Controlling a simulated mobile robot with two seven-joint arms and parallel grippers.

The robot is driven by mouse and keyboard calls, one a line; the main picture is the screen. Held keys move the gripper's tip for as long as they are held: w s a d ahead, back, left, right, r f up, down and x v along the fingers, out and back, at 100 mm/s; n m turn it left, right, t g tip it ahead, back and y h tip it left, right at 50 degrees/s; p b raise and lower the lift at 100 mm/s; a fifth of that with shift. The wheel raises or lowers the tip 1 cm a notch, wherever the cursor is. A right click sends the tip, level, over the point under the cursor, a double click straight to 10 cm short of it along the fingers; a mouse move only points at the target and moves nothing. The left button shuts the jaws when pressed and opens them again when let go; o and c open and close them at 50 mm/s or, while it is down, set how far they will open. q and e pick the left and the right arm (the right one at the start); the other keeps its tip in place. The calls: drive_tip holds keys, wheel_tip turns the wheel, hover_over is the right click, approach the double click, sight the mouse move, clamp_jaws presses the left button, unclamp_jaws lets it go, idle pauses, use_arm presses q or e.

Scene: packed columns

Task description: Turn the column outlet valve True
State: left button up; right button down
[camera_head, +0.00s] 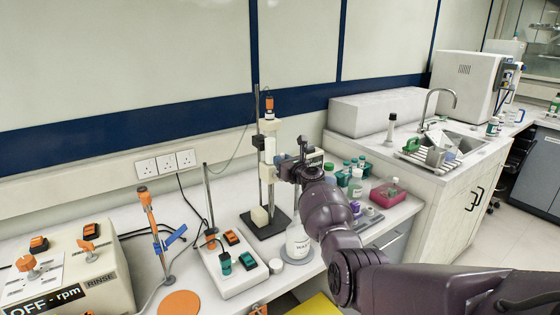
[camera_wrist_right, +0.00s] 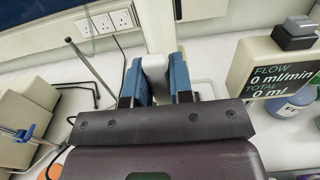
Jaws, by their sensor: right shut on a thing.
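The column (camera_head: 269,140) stands upright on a rod stand with a black base (camera_head: 265,223), with an orange and black cap on top. My right gripper (camera_head: 281,170) reaches it from the right at its lower half. In the right wrist view the blue-padded fingers of my right gripper (camera_wrist_right: 160,82) are shut on a white piece at the column, which looks like the column outlet valve (camera_wrist_right: 154,64). In the head view the valve is hidden by the gripper, so its turn angle cannot be told. My left gripper is not in view.
A white labelled bottle (camera_head: 297,241) stands on a round plate below my right wrist. A flow display (camera_wrist_right: 285,75) is close at the right. Several bottles and a pink box (camera_head: 388,193) are right.

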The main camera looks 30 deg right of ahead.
drive_tip(key=shift+f, duration=0.1)
idle(0.4)
drive_tip(key=c, duration=1)
unclamp_jaws()
use_arm(q)
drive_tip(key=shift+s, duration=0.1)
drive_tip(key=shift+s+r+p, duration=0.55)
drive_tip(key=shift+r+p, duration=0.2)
drive_tip(key=shift+p, duration=1)
use_arm(e)
drive_tip(key=s, duration=1)
drive_tip(key=shift+s+d, duration=0.4)
drive_tip(key=shift+d, duration=0.05)
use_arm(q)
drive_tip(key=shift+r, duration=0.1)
